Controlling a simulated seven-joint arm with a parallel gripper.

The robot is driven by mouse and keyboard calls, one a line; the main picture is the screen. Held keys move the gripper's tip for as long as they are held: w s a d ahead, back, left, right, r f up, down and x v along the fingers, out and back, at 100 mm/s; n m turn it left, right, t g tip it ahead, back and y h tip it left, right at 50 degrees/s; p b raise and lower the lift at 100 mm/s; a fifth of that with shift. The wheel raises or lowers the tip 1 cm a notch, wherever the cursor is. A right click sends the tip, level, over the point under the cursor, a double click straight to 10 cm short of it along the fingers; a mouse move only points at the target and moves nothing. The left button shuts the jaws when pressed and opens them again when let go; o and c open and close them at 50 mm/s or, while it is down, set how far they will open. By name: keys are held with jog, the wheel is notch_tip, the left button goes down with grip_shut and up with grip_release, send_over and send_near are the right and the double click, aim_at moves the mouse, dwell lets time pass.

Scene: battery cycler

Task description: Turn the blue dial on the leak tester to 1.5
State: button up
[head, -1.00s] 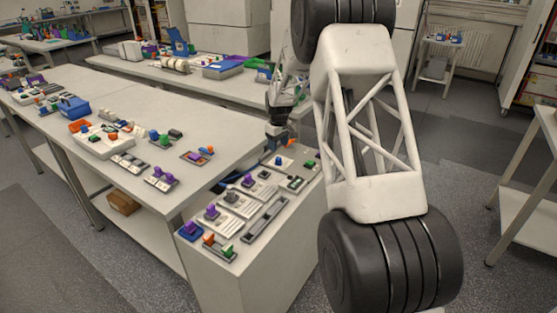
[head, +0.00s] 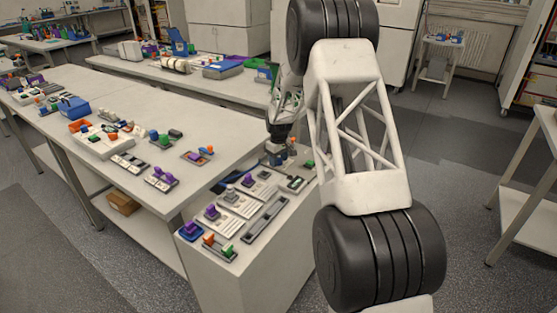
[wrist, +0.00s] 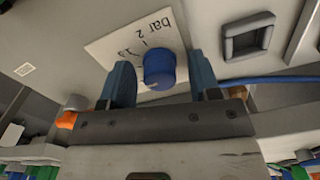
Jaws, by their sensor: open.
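The blue dial (wrist: 160,70) stands up from a pale scale plate (wrist: 112,42) in the wrist view. The plate carries "bar", a "2" and other marks partly hidden or hard to read; I cannot tell the dial's setting. My gripper (wrist: 161,82) is open, with one blue finger on each side of the dial. A gap shows at the left finger; the right finger is very close, and I cannot tell if it touches. In the head view my gripper (head: 277,156) is low over the far end of the near bench, and hides the dial there.
A square dark-framed socket (wrist: 248,37) lies right of the plate, with a blue cable (wrist: 268,79) nearby. In the head view, a green-knobbed part (head: 309,164) sits right of my gripper, and several panels with purple knobs (head: 212,210) lie nearer on the bench.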

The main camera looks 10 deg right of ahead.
jog(key=shift+c, duration=0.5)
jog(key=c, duration=0.8)
jog(key=shift+m, duration=0.3)
jog(key=m, duration=0.7)
jog(key=shift+m, duration=0.3)
jog(key=o, duration=0.9)
